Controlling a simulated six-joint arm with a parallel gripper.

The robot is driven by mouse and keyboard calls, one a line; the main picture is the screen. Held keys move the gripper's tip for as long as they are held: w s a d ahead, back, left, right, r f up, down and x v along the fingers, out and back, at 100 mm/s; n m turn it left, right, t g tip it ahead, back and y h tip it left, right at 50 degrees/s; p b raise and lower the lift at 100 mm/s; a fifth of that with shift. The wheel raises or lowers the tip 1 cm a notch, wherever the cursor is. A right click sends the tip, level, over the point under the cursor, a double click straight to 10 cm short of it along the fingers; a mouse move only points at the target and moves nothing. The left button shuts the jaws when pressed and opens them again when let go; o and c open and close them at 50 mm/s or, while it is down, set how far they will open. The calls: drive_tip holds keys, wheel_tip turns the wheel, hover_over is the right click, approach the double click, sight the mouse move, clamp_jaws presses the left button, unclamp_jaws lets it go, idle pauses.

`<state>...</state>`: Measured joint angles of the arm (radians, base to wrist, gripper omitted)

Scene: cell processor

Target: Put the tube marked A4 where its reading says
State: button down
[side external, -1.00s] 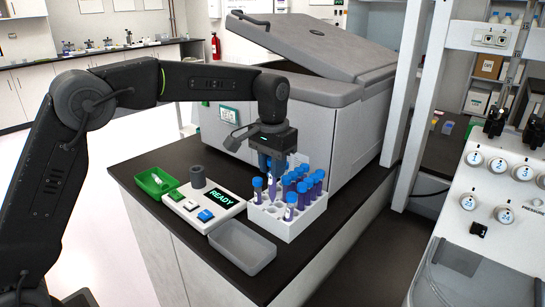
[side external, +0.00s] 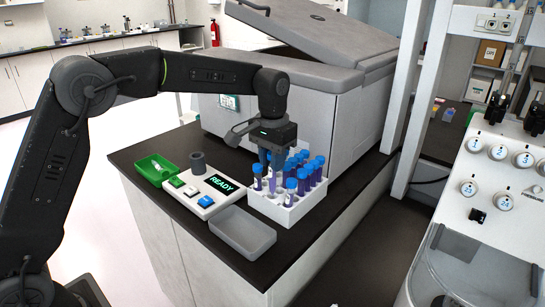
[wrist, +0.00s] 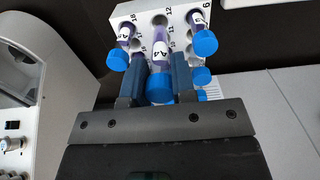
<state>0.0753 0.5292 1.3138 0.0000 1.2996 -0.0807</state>
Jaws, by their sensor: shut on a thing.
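My gripper (side external: 272,152) is low over the white rack (side external: 287,214), which holds several purple tubes with blue caps. In the wrist view its fingers (wrist: 160,78) are on both sides of a blue-capped tube (wrist: 161,45), closed on it. That tube's label begins with A; its digit is not certain. Its lower end is over or in the rack, and I cannot tell how deep. Another labelled tube (wrist: 122,38) stands to its left, and one (wrist: 201,30) to its right. A grey-white reader (side external: 203,193) shows READY and has a dark round socket (side external: 198,163).
A green tray (side external: 155,170) with a small item lies left of the reader. An empty grey tray (side external: 243,234) lies in front of the rack. A large grey machine (side external: 312,110) with a raised lid stands close behind the rack. The dark bench edge is near.

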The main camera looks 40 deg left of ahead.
drive_tip(key=shift+f, duration=0.4)
drive_tip(key=shift+f, duration=1.9)
drive_tip(key=shift+f, duration=0.3)
drive_tip(key=c, duration=0.9)
unclamp_jaws()
drive_tip(key=shift+o, duration=0.2)
drive_tip(key=shift+r, duration=0.1)
wheel_tip(320, 180, up, 14)
drive_tip(key=shift+f, duration=0.2)
